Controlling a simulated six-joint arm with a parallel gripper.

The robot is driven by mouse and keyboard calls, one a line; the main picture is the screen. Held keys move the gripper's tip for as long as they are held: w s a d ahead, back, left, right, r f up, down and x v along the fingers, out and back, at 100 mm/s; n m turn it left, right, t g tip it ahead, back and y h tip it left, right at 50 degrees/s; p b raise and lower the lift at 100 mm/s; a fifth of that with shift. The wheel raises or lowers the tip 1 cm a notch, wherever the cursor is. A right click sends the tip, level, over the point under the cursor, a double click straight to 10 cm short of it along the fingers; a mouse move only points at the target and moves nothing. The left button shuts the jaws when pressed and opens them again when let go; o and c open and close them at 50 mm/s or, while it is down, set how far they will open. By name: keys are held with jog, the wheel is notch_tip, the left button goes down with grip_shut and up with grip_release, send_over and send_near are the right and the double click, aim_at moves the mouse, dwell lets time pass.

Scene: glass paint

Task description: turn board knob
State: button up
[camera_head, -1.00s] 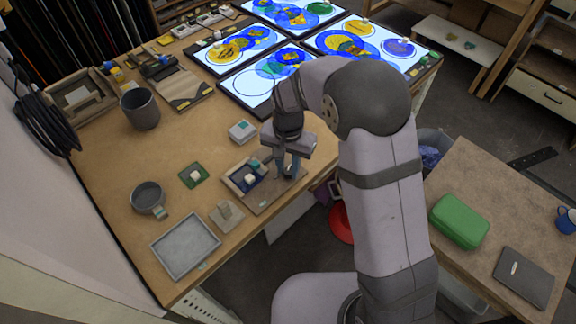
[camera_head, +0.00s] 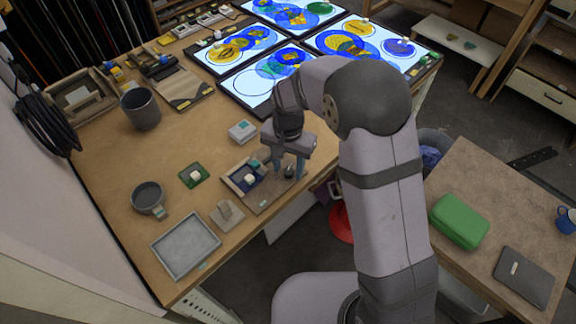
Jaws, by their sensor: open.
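The small board (camera_head: 262,204) lies near the front right edge of the wooden bench. At its left end is a wooden tray (camera_head: 231,182) with blue, white and teal pieces. A small dark knob (camera_head: 289,173) shows at the board's right end. My gripper (camera_head: 290,174) points down over that end, open, with one finger on each side of the knob. I cannot tell whether the fingers touch it. My wrist hides part of the board's back edge.
A white box (camera_head: 242,131) stands just behind. Lit glass panels (camera_head: 253,89) lie behind. The bench edge drops off close to the right.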

aim_at(288, 170)
jog(key=shift+r+b, duration=0.8)
jog(key=shift+r, duration=2.85)
jog(key=shift+w+a+n, duration=0.15)
jog(key=shift+w+n, duration=0.35)
jog(key=shift+n, duration=0.7)
jog(key=shift+f+n+t, duration=0.3)
jog(key=shift+n, duration=0.2)
jog(key=s+f+n, duration=0.1)
jog(key=s+d+f+n, duration=0.1)
jog(key=s, duration=0.1)
jog(key=s+f, duration=0.1)
jog(key=f, duration=0.1)
jog(key=shift+s+d+n+g, duration=0.15)
jog(key=shift+d+n+g, duration=0.15)
jog(key=shift+n+g, duration=0.1)
jog(key=s+d+f+g, duration=0.1)
jog(key=s+d, duration=0.4)
jog(key=s, duration=0.3)
jog(key=s+d, duration=0.6)
jog(key=s, duration=0.3)
jog(key=shift+m+t, duration=0.6)
jog(key=shift+m, duration=0.2)
jog(key=shift+w+d+r, duration=1.15)
jog(key=shift+d+r, duration=0.05)
jog(key=shift+d, duration=0.2)
